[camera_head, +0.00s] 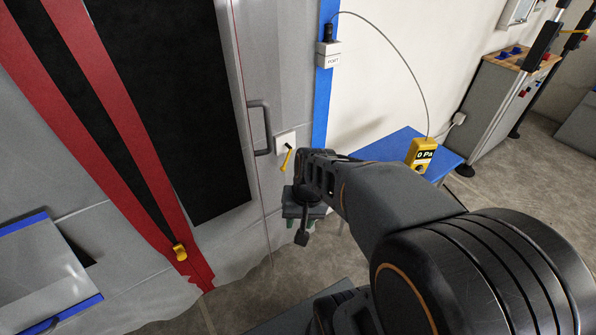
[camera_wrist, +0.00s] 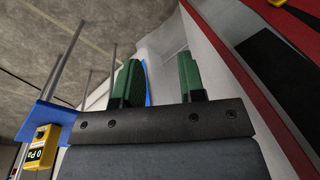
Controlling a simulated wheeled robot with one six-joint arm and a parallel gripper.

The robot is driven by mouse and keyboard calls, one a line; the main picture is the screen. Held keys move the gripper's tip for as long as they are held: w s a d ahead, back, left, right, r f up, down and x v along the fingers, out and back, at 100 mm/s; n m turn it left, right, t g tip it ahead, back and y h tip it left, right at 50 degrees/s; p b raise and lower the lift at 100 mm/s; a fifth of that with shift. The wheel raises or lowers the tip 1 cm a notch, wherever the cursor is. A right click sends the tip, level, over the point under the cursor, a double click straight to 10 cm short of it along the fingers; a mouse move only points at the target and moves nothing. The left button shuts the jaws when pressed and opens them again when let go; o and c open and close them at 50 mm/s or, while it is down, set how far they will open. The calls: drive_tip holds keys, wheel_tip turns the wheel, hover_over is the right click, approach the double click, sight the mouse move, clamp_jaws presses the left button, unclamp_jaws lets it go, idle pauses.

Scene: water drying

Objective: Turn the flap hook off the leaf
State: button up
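The pale grey leaf (camera_head: 220,225) with a black panel fills the left of the head view. A yellow lever (camera_head: 286,158) with a black tip hangs, slightly tilted, on a white plate beside the grey handle (camera_head: 259,128). A second yellow piece (camera_head: 180,252) sits low on the red strip; a yellow bit also shows at the wrist view's top edge (camera_wrist: 278,3). I cannot tell for sure which is the flap hook. My gripper (camera_head: 302,222) is below the lever, apart from it. In the wrist view its green fingers (camera_wrist: 159,82) are spread with nothing between them.
A blue table (camera_head: 395,150) with a yellow meter (camera_head: 422,153) reading 0 Pa stands to the right. A cable runs from the meter to a port box (camera_head: 328,55) on the blue post. A grey cabinet (camera_head: 500,95) is farther back.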

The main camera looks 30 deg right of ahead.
wheel_tip(320, 180, down, 9)
drive_tip(key=w+d+m+y+b, duration=0.1)
drive_tip(key=m+y+b, duration=0.2)
drive_tip(key=m, duration=0.2)
drive_tip(key=m+t+y+b, duration=0.1)
drive_tip(key=m+t+b, duration=0.5)
drive_tip(key=m+t, duration=1.55)
approach(285, 164)
drive_tip(key=w+r+m+g+b, duration=0.1)
drive_tip(key=w+m, duration=0.1)
drive_tip(key=w, duration=0.1)
drive_tip(key=w+a+r+m+g+b, duration=0.1)
drive_tip(key=w+m+g, duration=0.1)
drive_tip(key=w, duration=0.1)
drive_tip(key=w+a+r+m+g+b, duration=0.1)
drive_tip(key=w+r+m+g, duration=0.1)
drive_tip(key=w, duration=0.1)
drive_tip(key=shift+r, duration=0.1)
drive_tip(key=shift+c, duration=0.5)
clamp_jaws()
